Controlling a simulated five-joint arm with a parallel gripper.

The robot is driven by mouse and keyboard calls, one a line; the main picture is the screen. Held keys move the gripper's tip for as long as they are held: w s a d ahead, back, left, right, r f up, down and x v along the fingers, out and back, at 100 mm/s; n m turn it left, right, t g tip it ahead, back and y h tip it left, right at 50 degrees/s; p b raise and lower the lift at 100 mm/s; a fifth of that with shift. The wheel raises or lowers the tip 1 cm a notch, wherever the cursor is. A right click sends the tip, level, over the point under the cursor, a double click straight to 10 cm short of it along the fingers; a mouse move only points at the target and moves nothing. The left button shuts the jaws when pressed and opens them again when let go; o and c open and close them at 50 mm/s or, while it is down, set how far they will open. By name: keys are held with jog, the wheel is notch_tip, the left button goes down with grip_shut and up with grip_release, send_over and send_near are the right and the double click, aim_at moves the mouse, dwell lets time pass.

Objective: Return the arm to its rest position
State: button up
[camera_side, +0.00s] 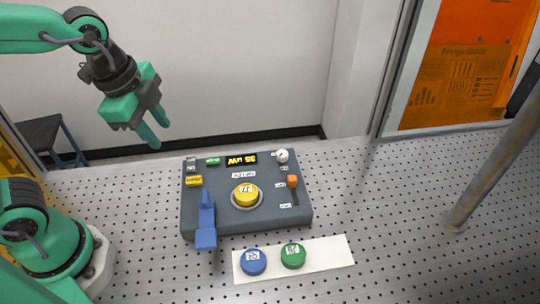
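My gripper (156,133) is at the upper left, raised above the table and clear of everything. Its two green fingers point down and to the right with a gap between them, and nothing is between them. My arm reaches in from the left edge. Below and to the right of the gripper, a dark grey control box (272,222) sits on the table. A yellow round piece (246,194) sits in a ring on its top. A blue lever-like part (206,222) lies at its front left.
A white strip (330,254) in front of the box carries a blue disc (253,261) and a green disc (293,255). The box has an orange knob (292,181) and a white ball knob (282,156). A metal post (495,165) stands right. The perforated table (400,210) between is clear.

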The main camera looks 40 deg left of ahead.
jog(key=s+a+r+n+t, duration=0.2)
jog(key=a+n, duration=0.4)
jog(key=n, duration=0.7)
jog(key=shift+s+a+r+t+y, duration=0.2)
jog(key=shift+s+a+t+y, duration=0.2)
jog(key=shift+s, duration=0.1)
